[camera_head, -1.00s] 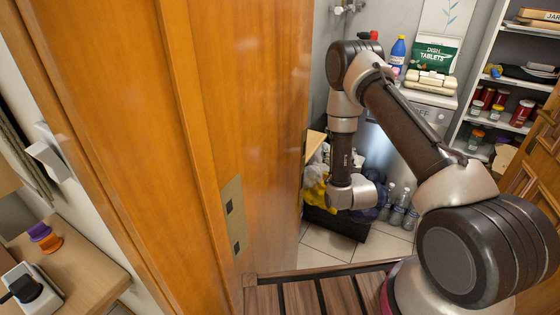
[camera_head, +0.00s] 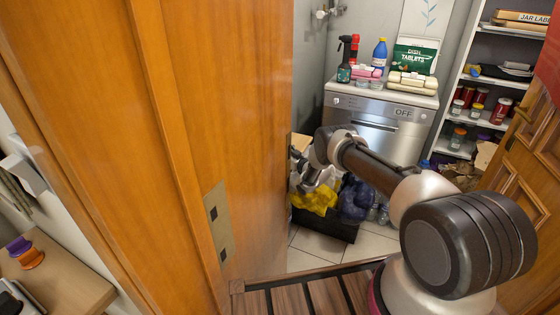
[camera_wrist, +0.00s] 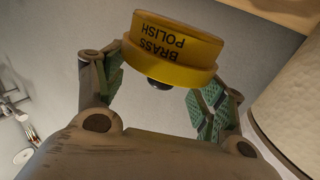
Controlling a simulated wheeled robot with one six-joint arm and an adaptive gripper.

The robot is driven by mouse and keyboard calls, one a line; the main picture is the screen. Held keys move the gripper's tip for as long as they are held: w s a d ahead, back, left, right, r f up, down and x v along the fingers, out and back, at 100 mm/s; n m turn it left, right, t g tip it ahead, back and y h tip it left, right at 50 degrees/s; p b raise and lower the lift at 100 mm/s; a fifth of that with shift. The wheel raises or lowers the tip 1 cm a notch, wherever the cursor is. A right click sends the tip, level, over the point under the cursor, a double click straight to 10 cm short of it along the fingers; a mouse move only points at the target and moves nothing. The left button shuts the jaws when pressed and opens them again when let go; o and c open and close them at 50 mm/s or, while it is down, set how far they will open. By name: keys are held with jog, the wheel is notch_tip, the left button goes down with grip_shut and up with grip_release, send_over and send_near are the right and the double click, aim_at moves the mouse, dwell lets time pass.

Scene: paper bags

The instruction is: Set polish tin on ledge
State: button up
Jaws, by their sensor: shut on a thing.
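The polish tin, a yellow round tin lettered BRASS POLISH (camera_wrist: 170,48), sits between the green-padded fingers of my gripper (camera_wrist: 163,88) in the wrist view. Its lettering is upside down there. The gripper is shut on it. In the head view my gripper (camera_head: 306,178) is low beside the wooden door edge, and I cannot make out the tin. A light wooden board (camera_head: 300,141), perhaps the ledge, partly shows behind the door edge above the gripper. A wooden edge (camera_wrist: 285,10) also crosses the top right of the wrist view.
The wooden door (camera_head: 235,120) hides much of the left. Yellow and blue bags (camera_head: 318,200) fill a dark box below the arm. A dishwasher (camera_head: 375,125) with bottles on top stands behind; shelves (camera_head: 463,118) stand right. A white cylinder (camera_wrist: 295,105) is close at the wrist view's right.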

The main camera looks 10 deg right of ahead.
jog(key=shift+f, duration=2.05)
jog(key=o, duration=1.1)
